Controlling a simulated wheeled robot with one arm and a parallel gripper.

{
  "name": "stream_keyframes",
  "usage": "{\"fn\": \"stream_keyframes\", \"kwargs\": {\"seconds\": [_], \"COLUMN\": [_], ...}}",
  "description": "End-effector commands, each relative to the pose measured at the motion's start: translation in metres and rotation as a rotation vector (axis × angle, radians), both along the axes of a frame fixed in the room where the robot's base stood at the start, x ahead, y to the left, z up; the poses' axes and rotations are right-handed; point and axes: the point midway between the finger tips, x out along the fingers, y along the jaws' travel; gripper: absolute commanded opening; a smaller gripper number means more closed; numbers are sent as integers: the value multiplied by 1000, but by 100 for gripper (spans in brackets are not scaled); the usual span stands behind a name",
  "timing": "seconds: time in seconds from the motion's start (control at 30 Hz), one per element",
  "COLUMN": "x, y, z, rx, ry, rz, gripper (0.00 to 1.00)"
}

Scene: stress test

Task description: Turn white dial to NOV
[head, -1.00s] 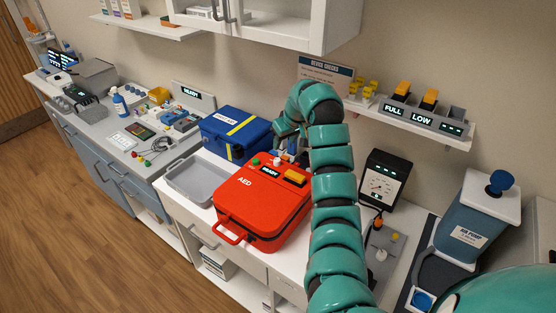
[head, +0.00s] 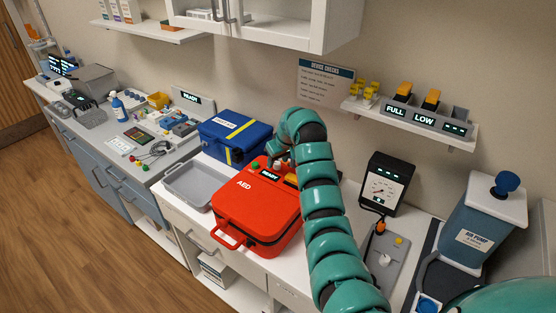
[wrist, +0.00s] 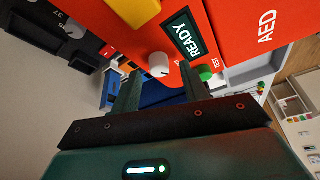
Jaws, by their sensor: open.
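The white dial (wrist: 159,64) is a small round knob on the red AED case (wrist: 235,30). I see no contact, and the gap in depth is hard to tell. In the head view my gripper (head: 279,157) is over the back of the AED case (head: 250,208), and the dial is hidden or too small to tell. I cannot read any month marks.
A blue case (head: 232,136) stands behind the AED, and a grey tray (head: 188,187) lies at its left. A wall shelf (head: 458,131) with chargers hangs above.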

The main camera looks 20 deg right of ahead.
Motion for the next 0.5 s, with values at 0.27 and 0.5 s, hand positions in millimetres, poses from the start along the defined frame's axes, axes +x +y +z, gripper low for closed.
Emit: {"fn": "stream_keyframes", "kwargs": {"seconds": [0.27, 0.5], "x": [3, 3], "y": [1, 1], "z": [-11, -11], "rx": [-1, -1], "ry": [3, 2], "rz": [0, 1], "gripper": [44, 35]}}
